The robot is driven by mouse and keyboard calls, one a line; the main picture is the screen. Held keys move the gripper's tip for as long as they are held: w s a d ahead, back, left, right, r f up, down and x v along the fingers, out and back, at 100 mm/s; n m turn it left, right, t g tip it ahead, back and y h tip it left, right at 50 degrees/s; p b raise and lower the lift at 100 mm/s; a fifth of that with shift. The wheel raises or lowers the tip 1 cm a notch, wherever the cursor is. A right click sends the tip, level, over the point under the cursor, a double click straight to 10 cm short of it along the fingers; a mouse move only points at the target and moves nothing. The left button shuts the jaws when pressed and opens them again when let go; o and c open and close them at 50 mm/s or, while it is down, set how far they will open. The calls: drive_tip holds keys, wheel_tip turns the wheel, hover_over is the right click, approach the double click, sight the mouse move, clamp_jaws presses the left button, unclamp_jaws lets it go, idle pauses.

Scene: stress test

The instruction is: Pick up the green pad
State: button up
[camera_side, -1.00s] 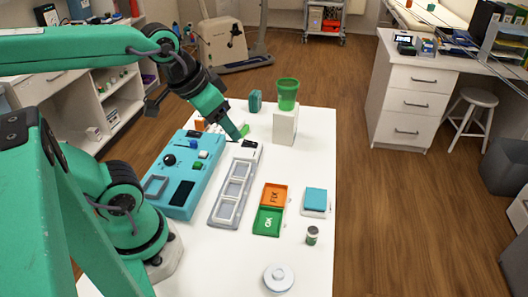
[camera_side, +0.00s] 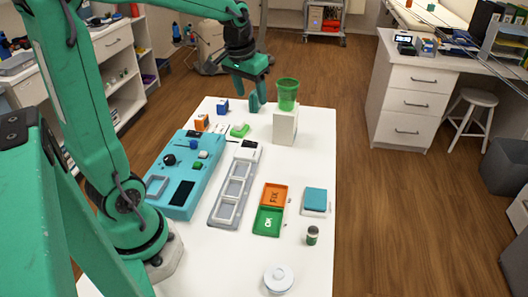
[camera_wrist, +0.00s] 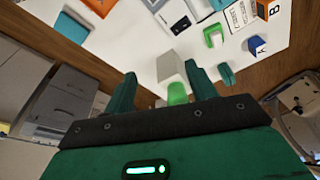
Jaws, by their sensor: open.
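A small green pad (camera_side: 239,130) with a pale edge lies flat on the white table, near its far left part; it also shows in the wrist view (camera_wrist: 213,37). My gripper (camera_side: 249,91) is up over the far end of the table, beyond the pad and apart from it. Its two fingers (camera_wrist: 162,72) are spread with nothing held between them. In the wrist view, a white pedestal and a green cup show beyond the fingers, and the pad lies to the right of them.
The green cup (camera_side: 288,92) stands on the white pedestal (camera_side: 285,128), right of my gripper. A teal block (camera_side: 254,104) stands just below my gripper. A blue block (camera_side: 222,106) and an orange block (camera_side: 201,122) sit left of the pad. A blue panel (camera_side: 180,190) lies nearer.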

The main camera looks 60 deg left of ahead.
drive_tip(key=w+a+f+n+g, duration=0.2)
drive_tip(key=w+a+f, duration=0.4)
drive_tip(key=a, duration=0.4)
drive_tip(key=n, duration=0.1)
hover_over(239, 122)
drive_tip(key=shift+g+h, duration=0.3)
drive_tip(key=shift+h, duration=0.1)
wheel_tip(239, 122, down, 9)
drive_tip(key=shift+f, duration=3.95)
drive_tip(key=shift+a, duration=0.1)
drive_tip(key=c, duration=0.8)
